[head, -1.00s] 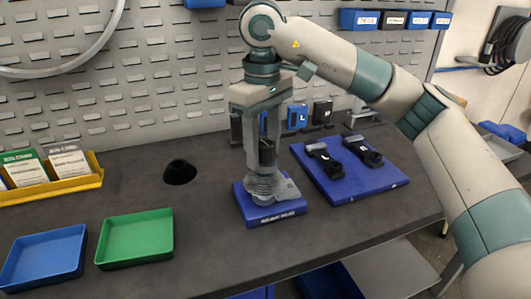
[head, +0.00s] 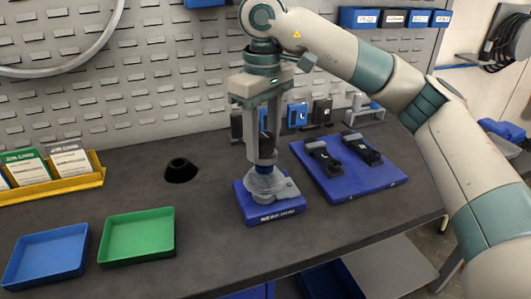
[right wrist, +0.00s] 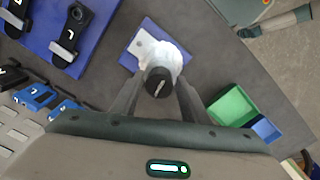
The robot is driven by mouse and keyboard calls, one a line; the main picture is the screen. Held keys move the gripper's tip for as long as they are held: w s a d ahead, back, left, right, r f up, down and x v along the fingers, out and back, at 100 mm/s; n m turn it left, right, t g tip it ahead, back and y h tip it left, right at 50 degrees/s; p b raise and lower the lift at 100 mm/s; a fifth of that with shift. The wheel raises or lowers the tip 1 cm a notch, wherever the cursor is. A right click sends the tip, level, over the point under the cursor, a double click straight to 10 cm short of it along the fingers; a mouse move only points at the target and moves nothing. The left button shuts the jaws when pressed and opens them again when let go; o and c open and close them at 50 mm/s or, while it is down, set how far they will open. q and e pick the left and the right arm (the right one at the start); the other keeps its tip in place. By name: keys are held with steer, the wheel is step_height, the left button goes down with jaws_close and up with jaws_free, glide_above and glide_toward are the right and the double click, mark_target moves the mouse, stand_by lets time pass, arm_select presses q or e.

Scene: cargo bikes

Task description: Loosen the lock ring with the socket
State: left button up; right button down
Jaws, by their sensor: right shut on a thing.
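My right gripper (head: 263,160) points straight down over a blue block (head: 272,212) with a white label on its front. It is shut on a black socket tool (right wrist: 158,84), seen from above between the fingers in the right wrist view. The tool's lower end meets a pale grey stepped part, the cassette (head: 268,186), on the block. In the right wrist view the cassette (right wrist: 172,56) is a whitish blur around the tool. The lock ring and the socket's contact with it are hidden. My left gripper is not in view.
A blue mat (head: 355,182) with two black tools lies to the right. Black and blue holders (head: 297,115) stand behind. The bench between is clear.

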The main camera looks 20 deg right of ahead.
steer(key=m, duration=0.5)
steer(key=shift+d+m+b, duration=0.15)
steer(key=shift+m+b, duration=0.15)
steer(key=shift+m, duration=0.4)
steer(key=m, duration=0.4)
steer(key=shift+s+d+m+b, duration=0.1)
steer(key=shift+m+b, duration=0.2)
steer(key=shift+m, duration=0.9)
steer(key=m, duration=0.2)
steer(key=shift+m, duration=0.4)
steer(key=m, duration=0.3)
steer(key=shift+s+m+b, duration=0.1)
steer(key=shift+m+b, duration=0.2)
steer(key=shift+b, duration=0.05)
